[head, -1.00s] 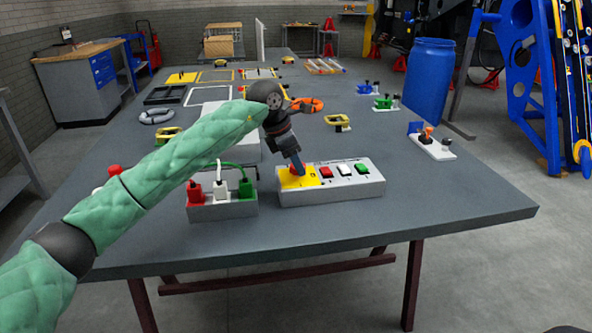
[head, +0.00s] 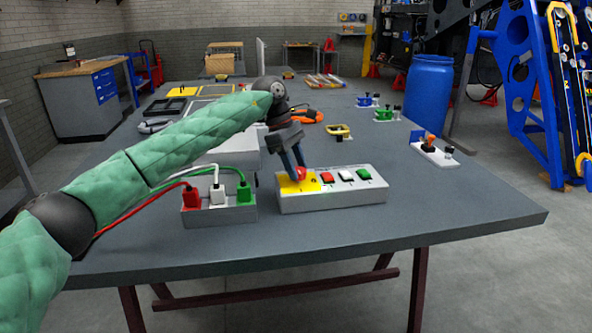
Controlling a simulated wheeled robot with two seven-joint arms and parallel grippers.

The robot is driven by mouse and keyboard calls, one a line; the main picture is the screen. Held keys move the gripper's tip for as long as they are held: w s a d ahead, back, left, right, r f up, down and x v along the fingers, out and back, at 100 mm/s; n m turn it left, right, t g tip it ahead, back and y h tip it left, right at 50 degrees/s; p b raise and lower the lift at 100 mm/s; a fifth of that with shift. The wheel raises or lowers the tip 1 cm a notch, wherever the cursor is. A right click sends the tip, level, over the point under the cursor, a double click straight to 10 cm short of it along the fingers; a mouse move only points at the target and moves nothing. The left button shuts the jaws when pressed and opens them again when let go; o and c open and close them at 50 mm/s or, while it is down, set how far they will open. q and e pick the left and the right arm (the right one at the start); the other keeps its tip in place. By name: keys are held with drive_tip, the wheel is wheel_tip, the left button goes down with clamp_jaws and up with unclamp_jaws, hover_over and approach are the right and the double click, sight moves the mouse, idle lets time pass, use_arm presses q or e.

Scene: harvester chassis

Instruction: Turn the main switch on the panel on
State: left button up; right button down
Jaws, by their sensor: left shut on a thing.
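The panel (head: 335,199) is a light grey box on the front part of the table. Its left end has a yellow plate (head: 288,186) with a red main switch knob (head: 301,174). To the right on its top are a red rocker (head: 327,178), a white rocker (head: 346,175) and a green rocker (head: 364,174). My left gripper (head: 298,170) reaches down from above, its two blue-grey fingers shut on the red knob, partly hiding it. The knob's exact setting cannot be told. My right gripper is not in view.
A grey box (head: 220,216) with red, white and green plugs and cables stands just left of the panel. A joystick plate (head: 432,155) lies to the right. The table (head: 420,214) is clear between the panel and its right edge.

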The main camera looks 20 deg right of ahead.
use_arm(q)
drive_tip(key=shift+m, duration=0.6)
drive_tip(key=shift+y, duration=0.3)
drive_tip(key=o, duration=1)
drive_tip(key=shift+c, duration=0.2)
drive_tip(key=shift+w, duration=0.1)
drive_tip(key=v, duration=0.7)
drive_tip(key=shift+w+r+b, duration=0.25)
drive_tip(key=shift+r+b, duration=0.05)
drive_tip(key=shift+a, duration=0.1)
